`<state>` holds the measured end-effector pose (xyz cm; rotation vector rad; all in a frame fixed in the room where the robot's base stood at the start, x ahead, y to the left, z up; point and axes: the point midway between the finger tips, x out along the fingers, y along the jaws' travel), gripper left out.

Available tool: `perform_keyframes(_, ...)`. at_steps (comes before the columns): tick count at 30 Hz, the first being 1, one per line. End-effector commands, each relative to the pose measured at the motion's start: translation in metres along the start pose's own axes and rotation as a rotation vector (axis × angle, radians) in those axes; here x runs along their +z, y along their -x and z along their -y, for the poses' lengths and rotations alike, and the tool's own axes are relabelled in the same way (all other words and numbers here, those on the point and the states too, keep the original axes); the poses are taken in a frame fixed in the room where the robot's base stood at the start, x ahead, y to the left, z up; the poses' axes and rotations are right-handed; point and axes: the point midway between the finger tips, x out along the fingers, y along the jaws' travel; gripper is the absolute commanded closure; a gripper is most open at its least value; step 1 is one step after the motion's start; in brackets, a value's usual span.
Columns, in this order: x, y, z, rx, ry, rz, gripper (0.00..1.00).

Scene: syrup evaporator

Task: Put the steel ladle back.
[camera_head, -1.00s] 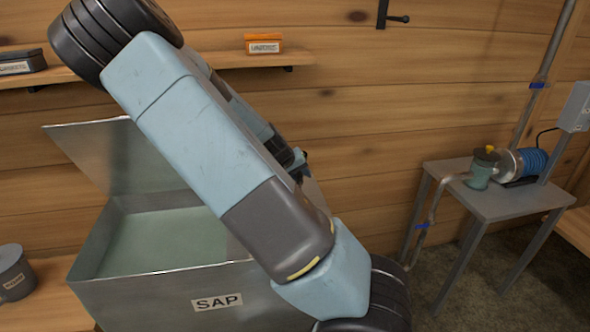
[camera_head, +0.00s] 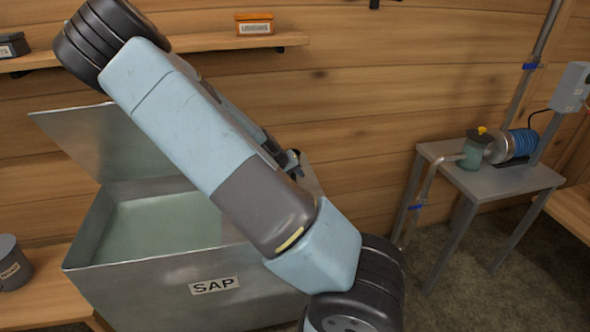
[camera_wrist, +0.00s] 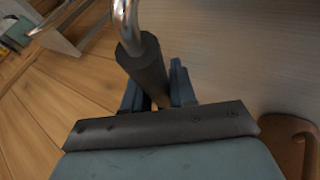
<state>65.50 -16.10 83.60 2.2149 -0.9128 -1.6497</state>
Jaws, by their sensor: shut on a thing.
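In the wrist view, my gripper (camera_wrist: 157,88) is shut on the dark grip of the steel ladle (camera_wrist: 144,62). A shiny, curved steel part (camera_wrist: 125,18) rises from the end of this grip and leaves the top of the picture. The ladle's bowl is not in view. In the head view my arm crosses the middle of the picture, and the ladle cannot be made out there. No place marked for the ladle can be made out.
An open metal SAP tank (camera_head: 165,282) with pale liquid stands behind my arm. A shelf (camera_head: 215,41) holds an orange box (camera_head: 254,23). A dark canister (camera_head: 9,265) stands left of the tank. A grey table (camera_head: 490,185) with a pump (camera_head: 474,151) stands right.

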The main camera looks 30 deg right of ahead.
Motion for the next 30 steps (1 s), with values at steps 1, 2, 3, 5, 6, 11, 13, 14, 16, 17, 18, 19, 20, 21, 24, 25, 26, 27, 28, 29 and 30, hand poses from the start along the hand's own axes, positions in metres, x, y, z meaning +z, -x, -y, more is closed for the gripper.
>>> perform_keyframes(1, 0.002, -0.004, 0.002, 0.001, 0.0, 0.001, 1.0)
perform_keyframes(2, 0.002, -0.005, 0.003, 0.001, 0.0, 0.001, 1.0)
perform_keyframes(3, 0.003, -0.008, 0.005, 0.001, 0.0, 0.0, 1.0)
perform_keyframes(5, 0.005, -0.011, 0.007, 0.001, 0.0, 0.0, 1.0)
perform_keyframes(6, 0.006, -0.014, 0.009, 0.001, 0.001, 0.001, 1.0)
perform_keyframes(11, 0.009, -0.021, 0.014, 0.0, -0.001, 0.0, 1.0)
perform_keyframes(13, 0.01, -0.024, 0.016, 0.0, 0.0, -0.001, 1.0)
perform_keyframes(14, 0.01, -0.025, 0.017, 0.0, 0.0, -0.001, 1.0)
perform_keyframes(16, 0.011, -0.026, 0.018, 0.0, 0.0, 0.0, 1.0)
perform_keyframes(17, 0.011, -0.027, 0.018, 0.0, 0.0, 0.0, 1.0)
perform_keyframes(18, 0.011, -0.027, 0.018, 0.0, 0.0, 0.0, 1.0)
perform_keyframes(19, 0.012, -0.027, 0.018, 0.0, 0.0, 0.0, 1.0)
perform_keyframes(20, 0.012, -0.027, 0.019, 0.0, 0.0, 0.0, 1.0)
perform_keyframes(21, 0.012, -0.028, 0.019, 0.0, 0.0, 0.0, 1.0)
perform_keyframes(24, 0.012, -0.028, 0.018, 0.0, -0.001, 0.0, 1.0)
perform_keyframes(25, 0.012, -0.028, 0.018, 0.0, -0.001, 0.0, 1.0)
perform_keyframes(26, 0.012, -0.028, 0.018, 0.0, -0.001, 0.0, 1.0)
perform_keyframes(27, 0.012, -0.028, 0.018, 0.0, -0.001, 0.0, 1.0)
perform_keyframes(28, 0.012, -0.028, 0.018, 0.0, -0.001, 0.0, 1.0)
perform_keyframes(29, 0.012, -0.028, 0.018, 0.0, -0.001, 0.0, 1.0)
perform_keyframes(30, 0.012, -0.028, 0.018, 0.0, -0.001, 0.0, 1.0)
